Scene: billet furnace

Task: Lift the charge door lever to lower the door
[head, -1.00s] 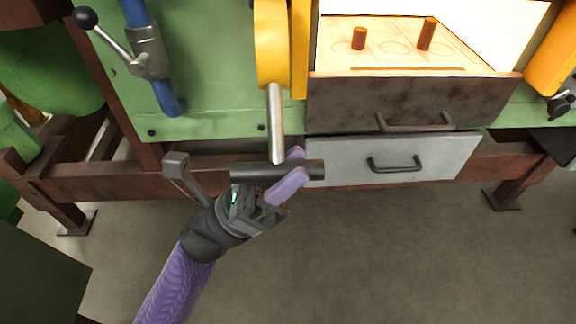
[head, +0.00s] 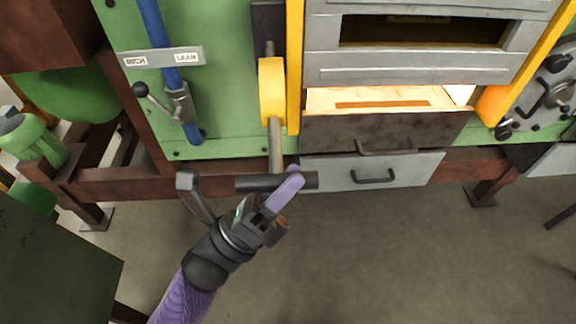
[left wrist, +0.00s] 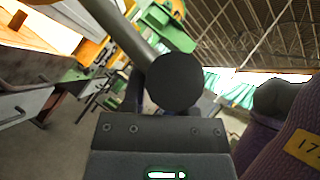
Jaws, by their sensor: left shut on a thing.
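The charge door lever (head: 275,145) is a grey metal rod coming out of a yellow hub (head: 271,92), with a black crossbar handle (head: 253,183) at its end. My left gripper (head: 281,187) is shut on this handle, with a purple finger over the bar. In the left wrist view the round end of the black handle (left wrist: 175,82) shows close up. The grey charge door (head: 405,72) is partly down over the furnace mouth. A glowing gap (head: 385,98) shows the hearth below it. My right gripper is not in view.
A brown front panel (head: 385,130) and a grey drawer (head: 335,172), both with dark handles, sit right of the lever. A blue pipe with a ball-knob valve (head: 141,90) and a RICH/LEAN plate (head: 165,57) are at left. The floor in front is open.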

